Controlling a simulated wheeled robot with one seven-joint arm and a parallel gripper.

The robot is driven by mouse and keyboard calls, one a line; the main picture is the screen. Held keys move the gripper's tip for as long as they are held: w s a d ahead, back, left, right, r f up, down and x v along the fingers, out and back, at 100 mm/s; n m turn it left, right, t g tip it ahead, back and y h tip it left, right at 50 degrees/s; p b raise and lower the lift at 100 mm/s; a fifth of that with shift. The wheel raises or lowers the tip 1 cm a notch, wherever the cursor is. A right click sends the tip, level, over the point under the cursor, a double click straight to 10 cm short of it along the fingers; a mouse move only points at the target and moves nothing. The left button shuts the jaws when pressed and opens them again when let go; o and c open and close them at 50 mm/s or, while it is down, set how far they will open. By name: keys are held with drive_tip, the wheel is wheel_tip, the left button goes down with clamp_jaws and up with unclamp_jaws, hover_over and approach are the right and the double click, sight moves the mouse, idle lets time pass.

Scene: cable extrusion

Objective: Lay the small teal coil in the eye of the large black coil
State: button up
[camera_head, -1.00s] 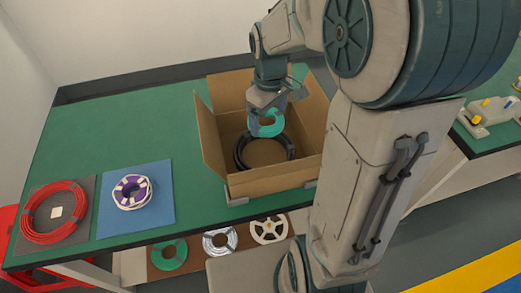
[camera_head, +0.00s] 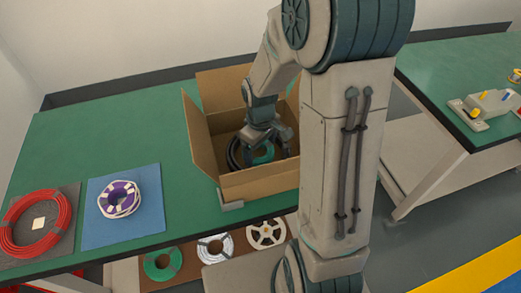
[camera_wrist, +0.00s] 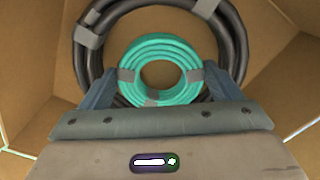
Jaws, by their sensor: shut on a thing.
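The small teal coil (camera_wrist: 160,72) is held by my gripper (camera_wrist: 160,88), with one finger on each side of it in the wrist view. In the head view the teal coil (camera_head: 262,154) shows low inside the open cardboard box (camera_head: 262,182), below my gripper (camera_head: 266,146). The large black coil (camera_wrist: 92,42) lies on the box floor around the teal coil as seen from the wrist; its near part is hidden by the gripper. In the head view the black coil (camera_head: 234,153) shows at the left of the gripper. I cannot tell whether the teal coil touches the floor.
The box stands on the green table (camera_head: 90,135) with its flaps open. A purple and white coil (camera_head: 120,199) on a blue mat and a red coil (camera_head: 38,222) on a grey mat lie to the left. Several coils, one green (camera_head: 163,264), sit on a shelf below.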

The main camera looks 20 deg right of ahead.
drive_tip(key=shift+f, duration=0.55)
drive_tip(key=shift+f, duration=0.1)
drive_tip(key=o, duration=0.9)
drive_tip(key=shift+c, duration=0.2)
wheel_tip(320, 180, up, 12)
drive_tip(key=p, duration=0.1)
